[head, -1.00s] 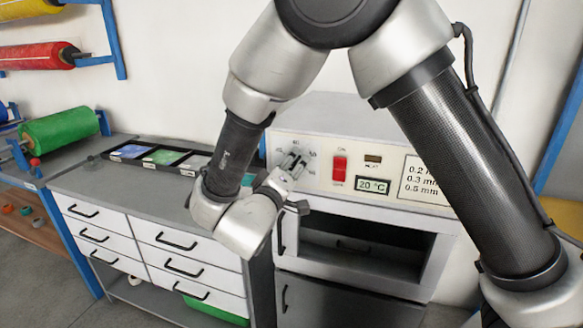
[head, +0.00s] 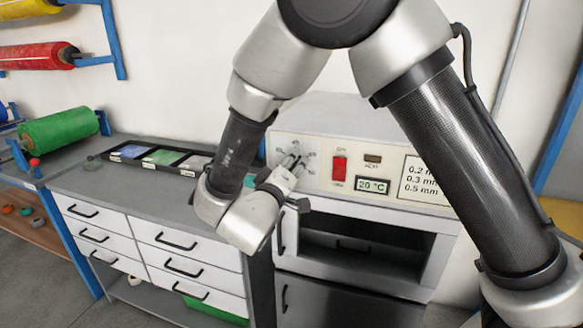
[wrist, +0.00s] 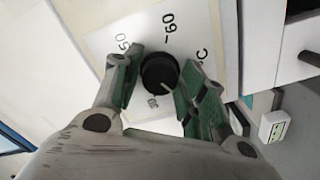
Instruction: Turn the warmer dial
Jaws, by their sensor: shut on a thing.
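The warmer dial is a round black knob (wrist: 158,70) with a pale pointer line, in the middle of the wrist view. It sits on a pale scale plate (wrist: 108,48) marked 50, 60 and °C. My gripper (wrist: 160,86) has one green-padded finger on each side of the knob and is shut on it. The pointer line points toward the lower right of the wrist view. In the head view my gripper (head: 291,166) reaches the left part of the warmer's front panel (head: 322,178) and mostly hides the knob.
A red switch (head: 339,169), a dark heat lamp (head: 373,158) and a display (head: 373,185) reading 20 °C are right of the dial. The open oven-like compartment (head: 365,245) is below. A drawer cabinet (head: 160,245) with a black tray (head: 105,156) stands at left.

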